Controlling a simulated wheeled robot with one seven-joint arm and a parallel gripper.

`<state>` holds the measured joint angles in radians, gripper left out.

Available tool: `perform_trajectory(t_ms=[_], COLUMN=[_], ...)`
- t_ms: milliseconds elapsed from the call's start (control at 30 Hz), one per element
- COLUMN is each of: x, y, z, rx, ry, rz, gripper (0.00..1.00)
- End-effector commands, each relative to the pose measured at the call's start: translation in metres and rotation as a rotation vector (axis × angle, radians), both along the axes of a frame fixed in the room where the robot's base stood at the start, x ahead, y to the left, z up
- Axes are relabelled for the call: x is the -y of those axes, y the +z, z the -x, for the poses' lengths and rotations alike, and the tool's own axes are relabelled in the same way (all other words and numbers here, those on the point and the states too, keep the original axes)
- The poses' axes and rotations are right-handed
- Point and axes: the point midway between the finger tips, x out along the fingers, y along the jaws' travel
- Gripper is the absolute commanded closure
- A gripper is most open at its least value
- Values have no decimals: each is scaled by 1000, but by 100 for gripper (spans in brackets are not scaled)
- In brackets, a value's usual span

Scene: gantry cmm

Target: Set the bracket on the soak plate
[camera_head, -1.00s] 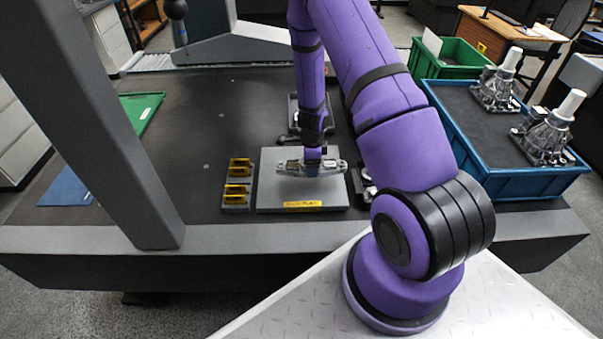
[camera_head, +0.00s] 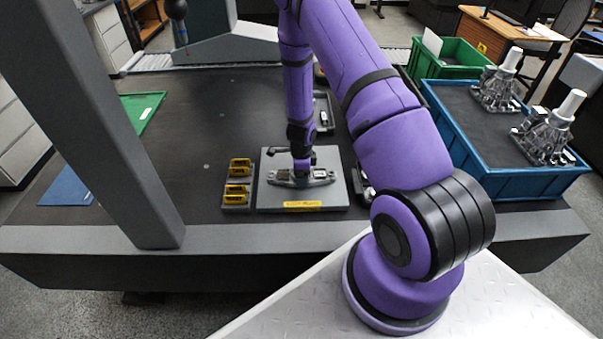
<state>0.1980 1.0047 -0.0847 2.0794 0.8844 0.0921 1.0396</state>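The bracket (camera_head: 320,176) is a long silver metal part. It lies level at or just above the middle of the soak plate (camera_head: 275,199), a flat grey plate with a yellow label on its front edge. I cannot tell whether it touches the plate. My gripper (camera_head: 301,174) points down at the bracket's middle and is small in this view. The fingertips are hard to make out, but the bracket has moved together with the gripper, so it appears held.
A small grey block with yellow-labelled pieces (camera_head: 237,184) stands close left of the plate. A dark fixture (camera_head: 362,187) is close on its right, partly behind my arm. A black tray (camera_head: 324,112) lies behind. A blue bin (camera_head: 500,185) holds castings at right; a grey column rises at left.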

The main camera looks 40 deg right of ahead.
Motion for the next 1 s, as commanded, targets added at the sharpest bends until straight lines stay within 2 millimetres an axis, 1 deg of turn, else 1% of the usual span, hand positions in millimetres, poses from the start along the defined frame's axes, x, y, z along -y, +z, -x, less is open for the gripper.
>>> perform_trajectory(t_ms=[67, 100, 167, 200, 433, 567, 667, 1000], x=[0, 0, 0, 0, 0, 0, 0, -1], y=[-2, -2, -2, -2, -1, 8, 22, 87], z=[0, 0, 0, 0, 0, 0, -1, -1], rx=[0, 0, 0, 0, 0, 1, 1, 3], ry=[0, 0, 0, 0, 0, 2, 3, 3], rz=[0, 0, 0, 0, 0, 0, 2, 1], gripper=[64, 18, 4, 0, 0, 0, 0, 0])
